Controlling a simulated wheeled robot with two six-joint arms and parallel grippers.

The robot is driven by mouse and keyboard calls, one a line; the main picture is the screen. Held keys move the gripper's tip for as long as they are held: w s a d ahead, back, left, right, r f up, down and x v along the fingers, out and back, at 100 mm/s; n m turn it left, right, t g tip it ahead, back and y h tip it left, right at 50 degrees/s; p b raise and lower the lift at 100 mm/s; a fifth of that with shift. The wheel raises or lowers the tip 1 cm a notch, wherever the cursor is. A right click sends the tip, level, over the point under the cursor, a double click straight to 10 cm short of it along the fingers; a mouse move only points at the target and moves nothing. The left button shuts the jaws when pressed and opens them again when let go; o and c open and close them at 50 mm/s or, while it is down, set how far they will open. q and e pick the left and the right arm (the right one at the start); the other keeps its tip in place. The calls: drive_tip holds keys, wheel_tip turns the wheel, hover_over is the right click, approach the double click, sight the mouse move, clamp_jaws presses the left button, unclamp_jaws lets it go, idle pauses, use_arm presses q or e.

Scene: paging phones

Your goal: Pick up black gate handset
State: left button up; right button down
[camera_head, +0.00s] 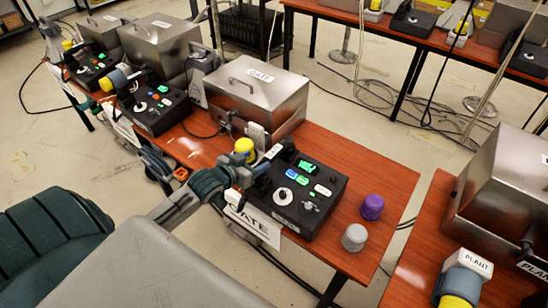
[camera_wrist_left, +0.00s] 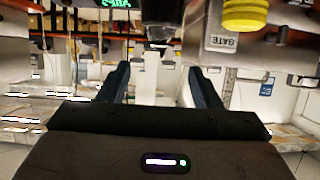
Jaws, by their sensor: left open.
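The gate phone unit is a black console (camera_head: 303,203) with lit green keys and a white dial, on the red-brown table. A dark piece that looks like the black gate handset (camera_head: 262,184) lies along the console's left side, partly hidden by my arm. In the left wrist view, a black block (camera_wrist_left: 163,12) shows at the top middle; I cannot tell if it is the handset. My left gripper (camera_head: 236,190) is at the console's left front. It is open, and its two dark fingers (camera_wrist_left: 159,86) stand apart with nothing clearly between them. My right gripper is not in view.
A yellow cylinder (camera_head: 245,147) stands behind the handset; it shows in the wrist view (camera_wrist_left: 244,14) beside a GATE label (camera_wrist_left: 222,42). A metal box (camera_head: 256,92) is behind. Purple (camera_head: 372,207) and grey (camera_head: 355,237) knobs stand right of the console. A GATE sign hangs in front.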

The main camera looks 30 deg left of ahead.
sight(274, 151)
use_arm(q)
drive_tip(key=x, duration=0.3)
drive_tip(key=shift+w+f, duration=0.1)
drive_tip(key=shift+w+d+f+p, duration=0.1)
drive_tip(key=shift+w+p, duration=0.35)
drive_tip(key=shift+w, duration=0.1)
drive_tip(key=p+x, duration=0.1)
drive_tip(key=x, duration=0.2)
drive_tip(key=shift+w+d+f, duration=0.1)
drive_tip(key=shift+w+f, duration=0.35)
drive_tip(key=shift+w, duration=0.05)
drive_tip(key=shift+c, duration=0.2)
drive_tip(key=shift+s, duration=0.1)
drive_tip(key=c, duration=0.3)
drive_tip(key=shift+r, duration=0.1)
drive_tip(key=c, duration=0.9)
